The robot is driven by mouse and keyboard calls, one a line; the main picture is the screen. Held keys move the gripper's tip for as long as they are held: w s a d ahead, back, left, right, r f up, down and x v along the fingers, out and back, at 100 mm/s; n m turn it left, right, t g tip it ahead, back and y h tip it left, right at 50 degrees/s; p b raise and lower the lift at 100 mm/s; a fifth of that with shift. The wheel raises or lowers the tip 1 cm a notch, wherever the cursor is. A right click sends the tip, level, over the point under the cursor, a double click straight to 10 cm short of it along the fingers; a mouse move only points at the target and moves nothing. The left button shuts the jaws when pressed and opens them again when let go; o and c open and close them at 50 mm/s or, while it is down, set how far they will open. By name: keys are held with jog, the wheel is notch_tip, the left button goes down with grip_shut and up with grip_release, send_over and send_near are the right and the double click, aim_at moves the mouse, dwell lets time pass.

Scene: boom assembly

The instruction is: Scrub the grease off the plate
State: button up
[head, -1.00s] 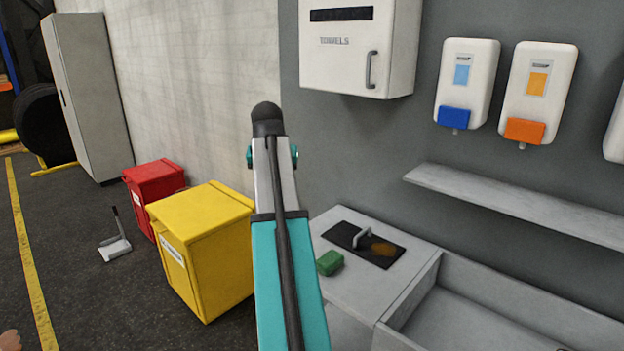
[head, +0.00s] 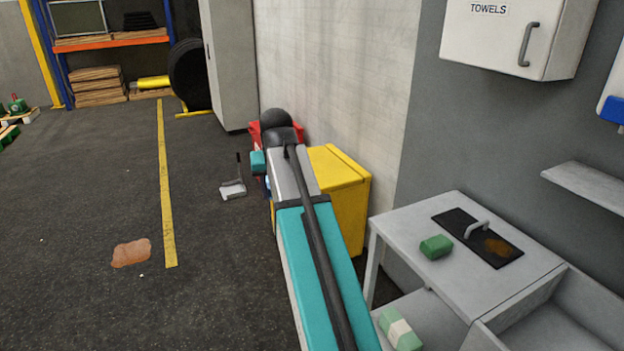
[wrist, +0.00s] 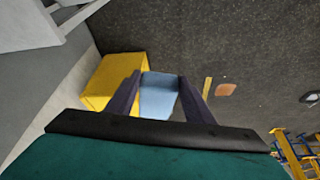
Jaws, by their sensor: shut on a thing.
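The black plate (head: 456,222) lies on the grey counter at the right of the head view. It has a grey handle (head: 477,228) and a brown grease patch (head: 497,247) on its right part. A green block like a sponge (head: 436,246) lies on the counter, left of the plate. My gripper (wrist: 158,92) is shut on a light blue thing like a cloth (wrist: 158,95), seen between the two dark fingers in the wrist view. In the head view my arm hides most of the gripper. It is well left of the plate, on the bins' side.
A yellow bin (head: 343,200) and a red bin (head: 290,134) stand by the wall behind my arm. A green-and-white pack (head: 400,330) lies under the counter. A dustpan (head: 232,189) and a brown spill (head: 131,252) are on the floor. The left floor is mostly clear.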

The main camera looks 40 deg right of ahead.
jog(key=w+a+f+n+y, duration=0.1)
jog(key=a+f+n, duration=0.1)
jog(key=a, duration=1)
jog(key=w+a+f+n+y, duration=0.1)
jog(key=a+f+n, duration=0.2)
jog(key=a, duration=0.9)
jog(key=shift+w+a+f+t+b, duration=0.15)
jog(key=shift+f+t+b, duration=0.15)
jog(key=shift+f+b, duration=0.15)
